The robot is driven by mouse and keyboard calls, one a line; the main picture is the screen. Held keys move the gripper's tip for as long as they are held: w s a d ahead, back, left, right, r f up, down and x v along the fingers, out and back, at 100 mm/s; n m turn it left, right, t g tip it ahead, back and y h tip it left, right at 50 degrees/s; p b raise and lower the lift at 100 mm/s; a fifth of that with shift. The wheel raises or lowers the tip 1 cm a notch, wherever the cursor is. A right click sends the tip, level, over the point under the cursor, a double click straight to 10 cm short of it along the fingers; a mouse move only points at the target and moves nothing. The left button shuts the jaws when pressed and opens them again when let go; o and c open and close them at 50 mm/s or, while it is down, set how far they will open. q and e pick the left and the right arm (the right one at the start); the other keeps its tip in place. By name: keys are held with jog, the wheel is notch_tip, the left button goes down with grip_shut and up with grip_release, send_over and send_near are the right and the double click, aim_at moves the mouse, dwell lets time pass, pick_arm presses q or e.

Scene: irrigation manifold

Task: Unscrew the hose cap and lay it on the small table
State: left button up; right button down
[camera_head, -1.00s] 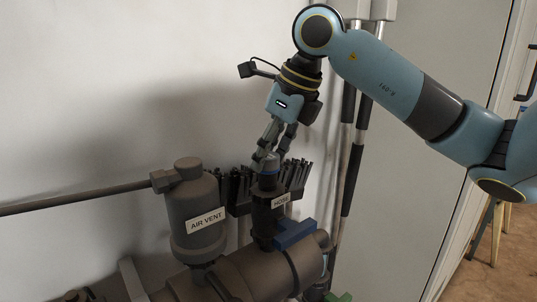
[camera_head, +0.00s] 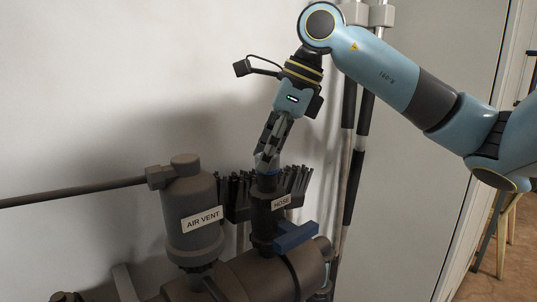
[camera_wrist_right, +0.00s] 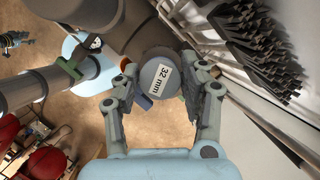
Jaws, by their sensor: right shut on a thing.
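The hose cap (camera_head: 265,170) is a round blue-grey cap on top of the dark upright fitting labelled HOSE (camera_head: 262,215). In the right wrist view the cap (camera_wrist_right: 158,75) shows its face with a "32 mm" label. My right gripper (camera_head: 267,161) comes down from above, shut on the cap, with its fingers on opposite sides; it also shows in the right wrist view (camera_wrist_right: 160,72). The fingers hide part of the cap in the head view. The cap appears seated on the fitting; I cannot tell how far it is turned.
The grey AIR VENT canister (camera_head: 190,215) stands left of the hose fitting. A blue lever (camera_head: 295,236) sits low on the fitting's right. A black brush-like strip (camera_head: 236,190) is close behind. A wooden-legged stand (camera_head: 508,238) is partly visible at the far right.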

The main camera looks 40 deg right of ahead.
jog(key=shift+f+n+g+y+b, duration=0.15)
jog(key=shift+n+g+y+b, duration=0.2)
jog(key=shift+n+b, duration=0.65)
jog(key=shift+n+y, duration=0.25)
jog(key=shift+n, duration=0.75)
jog(key=shift+n+g, duration=0.3)
jog(key=shift+g, duration=0.05)
jog(key=shift+w+a+n+g+b, duration=0.1)
jog(key=shift+n+g+b, duration=0.3)
jog(key=shift+n+b, duration=0.5)
jog(key=shift+r+n+p, duration=0.25)
jog(key=shift+n+p, duration=0.15)
jog(key=shift+p, duration=0.5)
jog(key=n+p, duration=0.1)
jog(key=p, duration=0.3)
jog(key=shift+n+g+y, duration=0.3)
jog(key=shift+g, duration=0.1)
jog(key=shift+f+p, duration=0.15)
jog(key=shift+p, duration=0.3)
